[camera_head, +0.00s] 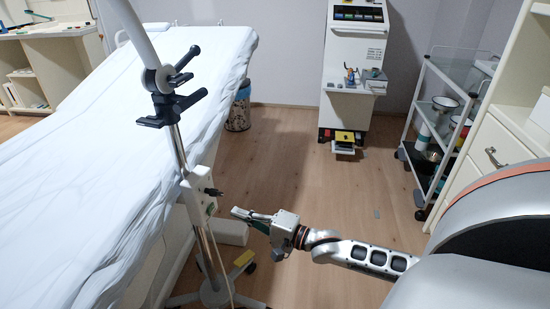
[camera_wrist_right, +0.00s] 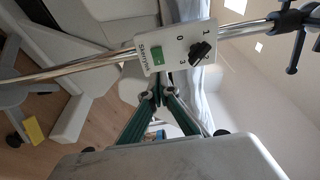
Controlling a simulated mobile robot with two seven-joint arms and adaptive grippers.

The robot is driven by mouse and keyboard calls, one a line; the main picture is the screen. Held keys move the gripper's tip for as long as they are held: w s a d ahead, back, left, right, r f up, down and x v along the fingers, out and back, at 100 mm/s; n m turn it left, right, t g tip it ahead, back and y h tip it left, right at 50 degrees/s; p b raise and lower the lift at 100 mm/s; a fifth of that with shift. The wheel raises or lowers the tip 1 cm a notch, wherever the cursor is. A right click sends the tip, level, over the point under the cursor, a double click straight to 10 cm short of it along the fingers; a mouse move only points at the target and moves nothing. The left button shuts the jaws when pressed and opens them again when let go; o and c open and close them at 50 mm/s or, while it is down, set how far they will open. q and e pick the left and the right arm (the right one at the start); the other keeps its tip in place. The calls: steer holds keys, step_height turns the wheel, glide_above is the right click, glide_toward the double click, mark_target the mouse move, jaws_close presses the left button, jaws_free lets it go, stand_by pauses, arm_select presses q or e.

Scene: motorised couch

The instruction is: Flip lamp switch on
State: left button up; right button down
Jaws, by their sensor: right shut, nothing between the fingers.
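The lamp stand's control box (camera_head: 197,196) is a white box on the chrome pole (camera_head: 180,148), left of centre in the head view. A black rotary knob (camera_head: 213,192) sticks out of its right side. In the right wrist view the box (camera_wrist_right: 177,47) carries a black knob (camera_wrist_right: 201,52), a green switch (camera_wrist_right: 157,56) and the markings 1, 0 and 3. My right gripper (camera_head: 238,212) is shut and empty, just right of and slightly below the box in the head view. Its fingertips (camera_wrist_right: 157,94) appear just apart from the box. My left gripper is out of view.
A bed with a white sheet (camera_head: 75,140) fills the left. The stand's black clamp (camera_head: 172,108) sits higher on the pole. A wheeled trolley (camera_head: 437,75) and white cabinet (camera_head: 497,145) stand right, a white machine (camera_head: 352,75) at the back. The middle floor is largely clear.

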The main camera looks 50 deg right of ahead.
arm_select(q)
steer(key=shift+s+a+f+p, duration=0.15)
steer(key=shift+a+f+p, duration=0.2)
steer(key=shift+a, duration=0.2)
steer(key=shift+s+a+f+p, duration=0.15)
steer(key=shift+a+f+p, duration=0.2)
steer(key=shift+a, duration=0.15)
arm_select(e)
steer(key=v, duration=0.7)
steer(key=shift+s+d, duration=0.25)
steer(key=shift+d, duration=0.15)
steer(key=shift+f, duration=0.1)
